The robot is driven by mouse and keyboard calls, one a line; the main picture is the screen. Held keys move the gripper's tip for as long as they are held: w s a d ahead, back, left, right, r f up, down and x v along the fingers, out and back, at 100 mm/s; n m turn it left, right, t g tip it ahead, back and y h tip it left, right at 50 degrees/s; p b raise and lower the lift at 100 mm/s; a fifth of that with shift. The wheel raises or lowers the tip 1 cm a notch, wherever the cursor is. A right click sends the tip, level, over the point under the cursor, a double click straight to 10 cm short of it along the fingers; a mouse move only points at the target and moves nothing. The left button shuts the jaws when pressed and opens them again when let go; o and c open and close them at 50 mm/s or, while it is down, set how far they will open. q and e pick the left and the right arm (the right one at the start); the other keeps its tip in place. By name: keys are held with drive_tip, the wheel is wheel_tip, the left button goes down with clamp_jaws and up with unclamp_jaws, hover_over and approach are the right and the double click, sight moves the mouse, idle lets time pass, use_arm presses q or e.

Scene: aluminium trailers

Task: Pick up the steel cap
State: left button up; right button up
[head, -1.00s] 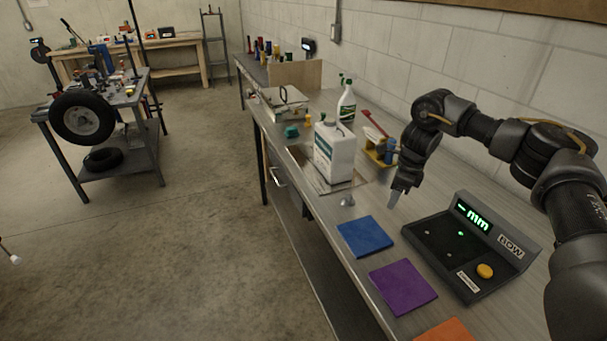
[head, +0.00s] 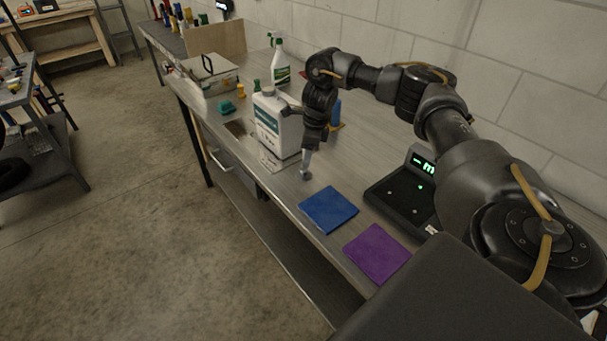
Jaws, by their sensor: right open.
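The steel cap (head: 306,176) is a small grey piece on the steel bench top, near the front edge and behind the blue square. My right gripper (head: 306,165) points down right at the cap, with its fingertips over or around it. I cannot tell whether the fingers touch the cap. The jaws are open, and the fingers partly hide the cap. My left gripper is not in view.
A white jug (head: 274,128) stands just behind my right gripper. A blue square (head: 328,210) and a purple square (head: 377,253) lie in front of it. A black display device (head: 396,194) sits to the right. A spray bottle (head: 281,66) stands farther back.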

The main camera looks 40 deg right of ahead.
sight(304, 169)
drive_tip(key=shift+f, duration=0.45)
drive_tip(key=shift+f+p, duration=0.15)
drive_tip(key=shift+p, duration=0.2)
drive_tip(key=f+p, duration=0.1)
drive_tip(key=w+f+p, duration=0.1)
drive_tip(key=f, duration=0.1)
drive_tip(key=shift+w+a+f, duration=0.1)
drive_tip(key=shift+f, duration=0.75)
clamp_jaws()
